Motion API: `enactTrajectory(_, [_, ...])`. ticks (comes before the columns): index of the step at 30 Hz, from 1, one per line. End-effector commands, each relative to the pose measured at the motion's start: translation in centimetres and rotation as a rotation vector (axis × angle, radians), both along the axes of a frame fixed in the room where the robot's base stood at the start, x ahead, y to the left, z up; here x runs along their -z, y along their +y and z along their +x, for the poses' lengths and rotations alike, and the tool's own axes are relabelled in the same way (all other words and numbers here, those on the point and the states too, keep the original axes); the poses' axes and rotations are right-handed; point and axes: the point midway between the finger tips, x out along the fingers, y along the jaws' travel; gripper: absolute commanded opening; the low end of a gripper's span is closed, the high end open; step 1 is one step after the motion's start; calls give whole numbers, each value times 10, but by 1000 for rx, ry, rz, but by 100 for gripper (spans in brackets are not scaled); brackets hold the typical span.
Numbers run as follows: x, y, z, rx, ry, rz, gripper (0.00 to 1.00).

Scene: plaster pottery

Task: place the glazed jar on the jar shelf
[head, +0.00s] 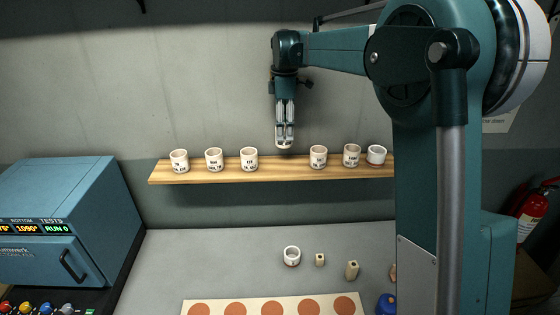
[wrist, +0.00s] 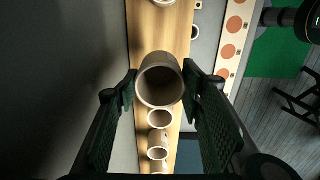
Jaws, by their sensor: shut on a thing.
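My gripper (head: 284,130) points down above the shelf and is shut on a pale, open-topped jar (head: 284,144), mostly hidden by the fingers in the head view. In the wrist view my gripper (wrist: 160,88) has one finger on each side of the jar (wrist: 160,103), whose round rim faces the camera. The jar shelf (head: 285,172) is a long wooden board on the wall. The held jar is over a gap in its row, and looks a little above the board; any contact is hard to tell.
Labelled white jars stand on the shelf left (head: 249,160) and right (head: 318,157) of the gap. Another white jar (head: 292,256) and small tan blocks (head: 352,270) stand on the grey table below. A blue kiln (head: 65,215) is at left. A strip with brown discs (head: 254,297) lies in front.

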Motion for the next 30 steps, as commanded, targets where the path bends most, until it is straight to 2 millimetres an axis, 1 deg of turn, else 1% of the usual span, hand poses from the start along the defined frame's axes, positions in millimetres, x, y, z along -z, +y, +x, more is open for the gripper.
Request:
enactTrajectory(5, [18,0,0,0,0,0,25])
enactTrajectory(9, [36,0,0,0,0,0,25])
enactTrajectory(13, [49,0,0,0,0,0,25])
enactTrajectory(17, [54,0,0,0,0,0,25])
enactTrajectory(26, [55,0,0,0,0,0,25])
enactTrajectory(30, [63,0,0,0,0,0,25])
